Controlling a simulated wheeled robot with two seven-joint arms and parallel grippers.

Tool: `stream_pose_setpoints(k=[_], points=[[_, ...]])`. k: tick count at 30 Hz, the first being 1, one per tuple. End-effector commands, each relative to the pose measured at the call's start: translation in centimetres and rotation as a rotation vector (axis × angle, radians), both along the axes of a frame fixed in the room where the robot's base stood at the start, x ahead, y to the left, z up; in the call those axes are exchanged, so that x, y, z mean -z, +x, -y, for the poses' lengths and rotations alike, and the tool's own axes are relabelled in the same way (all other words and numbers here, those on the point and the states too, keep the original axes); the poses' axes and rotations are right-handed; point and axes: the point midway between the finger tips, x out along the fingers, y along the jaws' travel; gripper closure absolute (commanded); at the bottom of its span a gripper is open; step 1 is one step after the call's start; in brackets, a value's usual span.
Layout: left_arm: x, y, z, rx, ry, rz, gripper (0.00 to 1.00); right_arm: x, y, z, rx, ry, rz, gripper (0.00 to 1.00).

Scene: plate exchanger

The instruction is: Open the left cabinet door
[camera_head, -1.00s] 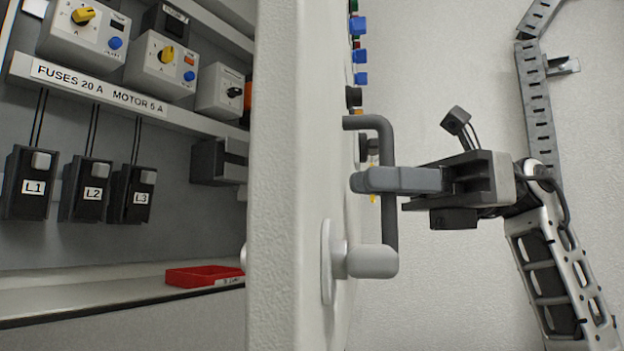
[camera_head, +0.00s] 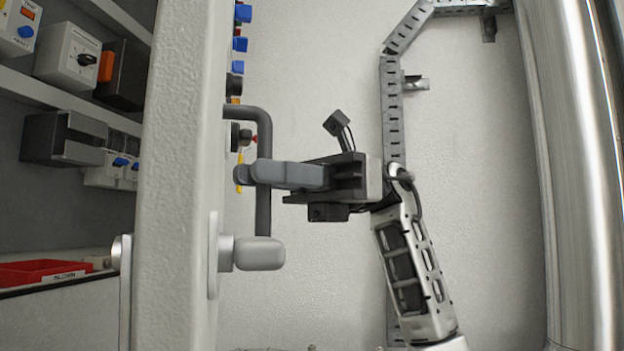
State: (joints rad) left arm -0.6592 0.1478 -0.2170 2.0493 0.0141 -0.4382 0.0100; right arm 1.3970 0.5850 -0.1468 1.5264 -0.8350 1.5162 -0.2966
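The cabinet door (camera_head: 180,180) stands open and shows nearly edge-on, a thick pale panel left of centre. On its right face are a dark grey bent bar handle (camera_head: 262,125) and a light grey rounded knob (camera_head: 258,253) below it. My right gripper (camera_head: 250,173) is at the bar, with one finger in front of it and the other fingertip showing just behind. It looks shut on the bar, though the near finger hides the contact. My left gripper is not in view.
Left of the door is the cabinet interior with switch boxes (camera_head: 68,58), shelves and a red tray (camera_head: 40,272). Slotted grey trunking (camera_head: 392,110) runs up the pale wall. A shiny metal column (camera_head: 580,180) stands at the far right.

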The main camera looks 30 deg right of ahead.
Motion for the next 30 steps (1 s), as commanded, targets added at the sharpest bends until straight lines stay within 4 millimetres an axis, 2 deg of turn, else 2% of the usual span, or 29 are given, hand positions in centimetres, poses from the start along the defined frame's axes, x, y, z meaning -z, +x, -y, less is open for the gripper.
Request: stream_pose_setpoints(k=[12, 18, 24, 30], points=[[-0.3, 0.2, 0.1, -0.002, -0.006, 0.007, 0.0, -0.2, 1.4, 9.4, 0.005, 0.006, -0.002, 0.81], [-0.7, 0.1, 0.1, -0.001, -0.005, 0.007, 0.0, -0.3, 1.9, 13.1, 0.004, 0.006, 0.0, 0.81], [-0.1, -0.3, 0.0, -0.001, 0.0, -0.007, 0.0, -0.1, 2.2, 14.8, 0.003, 0.004, 0.001, 0.81], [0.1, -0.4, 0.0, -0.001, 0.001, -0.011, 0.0, 0.0, 2.2, 15.0, 0.002, 0.003, 0.002, 0.81]])
